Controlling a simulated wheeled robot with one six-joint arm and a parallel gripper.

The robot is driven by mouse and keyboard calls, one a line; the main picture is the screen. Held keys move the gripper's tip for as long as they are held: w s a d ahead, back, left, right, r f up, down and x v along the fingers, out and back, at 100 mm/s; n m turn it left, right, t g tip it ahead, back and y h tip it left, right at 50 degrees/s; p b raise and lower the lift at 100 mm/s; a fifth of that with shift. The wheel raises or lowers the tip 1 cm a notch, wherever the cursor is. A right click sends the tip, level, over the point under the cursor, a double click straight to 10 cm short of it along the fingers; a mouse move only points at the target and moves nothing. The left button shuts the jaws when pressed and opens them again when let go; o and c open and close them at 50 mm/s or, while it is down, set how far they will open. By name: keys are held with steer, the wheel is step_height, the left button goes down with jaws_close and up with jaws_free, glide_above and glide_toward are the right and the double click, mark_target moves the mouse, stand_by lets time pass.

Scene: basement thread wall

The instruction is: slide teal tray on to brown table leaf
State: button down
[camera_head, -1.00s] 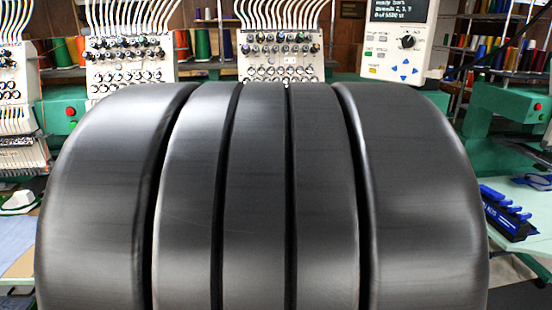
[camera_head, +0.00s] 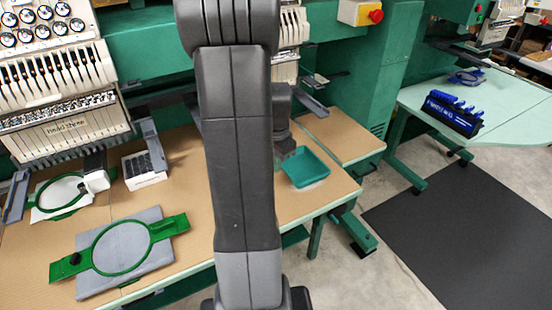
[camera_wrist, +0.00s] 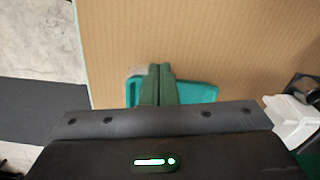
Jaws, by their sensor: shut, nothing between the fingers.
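The teal tray (camera_head: 306,167) lies on the brown tabletop near its right end in the head view. A smaller brown table leaf (camera_head: 345,137) with green edging sits just beyond the tray, toward the back right. In the wrist view the tray (camera_wrist: 203,92) shows on both sides of my gripper (camera_wrist: 160,70). Its two green fingers are together with nothing between them, and they hide the tray's middle. I cannot tell whether they touch the tray. In the head view my arm covers much of the table, and my fingertips are not clear.
An embroidery machine (camera_head: 65,90) stands at the back left. A green hoop on grey cloth (camera_head: 125,245) lies at the front left, and a white box (camera_head: 143,170) behind it. A blue rack (camera_head: 452,113) is on a pale table at right. Dark mat (camera_head: 465,235) covers open floor.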

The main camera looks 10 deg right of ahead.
mark_target(309, 166)
step_height(309, 166, down, 7)
steer(key=w+d, duration=0.1)
steer(key=d+p, duration=0.1)
steer(key=shift+w+d, duration=0.65)
steer(key=w+d, duration=0.2)
steer(key=d, duration=0.1)
steer(key=w+d, duration=0.2)
steer(key=d, duration=0.1)
steer(key=w+d, duration=0.2)
steer(key=d, duration=0.1)
steer(key=shift+d, duration=0.25)
steer(key=shift+s+a, duration=0.1)
